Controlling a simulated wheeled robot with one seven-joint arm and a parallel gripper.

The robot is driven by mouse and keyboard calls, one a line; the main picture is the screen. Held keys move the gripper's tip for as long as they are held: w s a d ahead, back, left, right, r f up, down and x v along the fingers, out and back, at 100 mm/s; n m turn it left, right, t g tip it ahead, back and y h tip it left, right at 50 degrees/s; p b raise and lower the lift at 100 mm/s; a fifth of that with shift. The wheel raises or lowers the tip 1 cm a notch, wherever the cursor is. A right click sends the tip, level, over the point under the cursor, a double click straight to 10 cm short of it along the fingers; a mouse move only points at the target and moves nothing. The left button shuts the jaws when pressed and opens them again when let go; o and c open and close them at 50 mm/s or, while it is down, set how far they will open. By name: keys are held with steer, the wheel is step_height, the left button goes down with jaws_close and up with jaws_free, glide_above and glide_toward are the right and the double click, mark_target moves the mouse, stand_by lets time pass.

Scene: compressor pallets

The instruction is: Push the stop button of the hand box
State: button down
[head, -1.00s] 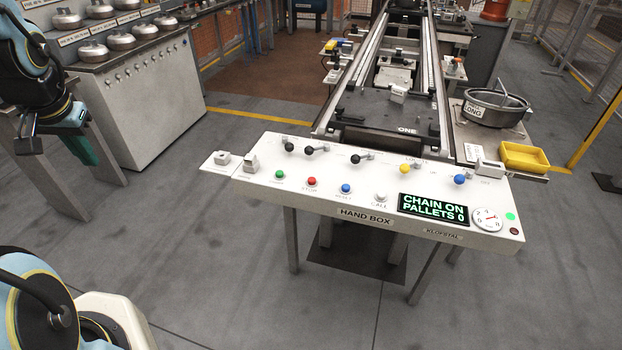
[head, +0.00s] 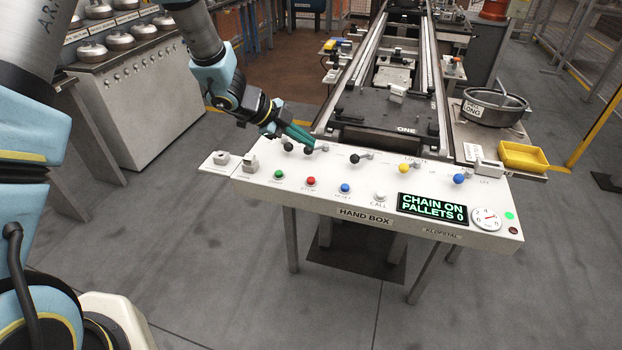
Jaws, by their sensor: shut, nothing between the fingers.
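The hand box (head: 285,208) is a white slanted panel on legs in the middle of the head view. Its stop button (head: 311,181) is red, with a faint label under it, between a green button (head: 278,174) and a blue button (head: 345,188). My gripper (head: 308,143) has green fingers and is shut and empty. It is over the back edge of the panel, behind the red button and apart from it in the picture. The fingertips overlap the black-knobbed levers there, and I cannot tell whether they touch.
Black-knobbed levers (head: 288,147) stand along the panel's back edge, with a yellow knob (head: 403,168) and a blue knob (head: 459,179) to the right. A white call button (head: 380,196) and a lit display (head: 433,208) share the panel. A yellow tray (head: 524,157) sits at right.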

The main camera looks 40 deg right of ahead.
steer(key=shift+s+f, duration=0.1)
steer(key=shift+f, duration=0.05)
steer(key=b, duration=0.7)
glide_above(311, 180)
steer(key=w, duration=0.1)
steer(key=f, duration=0.6)
steer(key=shift+a+f, duration=0.3)
steer(key=shift+a, duration=0.05)
steer(key=shift+f+b, duration=0.3)
steer(key=shift+f, duration=0.7)
stand_by(0.3)
steer(key=shift+f, duration=0.4)
steer(key=shift+f+b, duration=0.4)
steer(key=shift+f, duration=0.15)
stand_by(0.6)
stand_by(0.3)
steer(key=shift+r+p, duration=1)
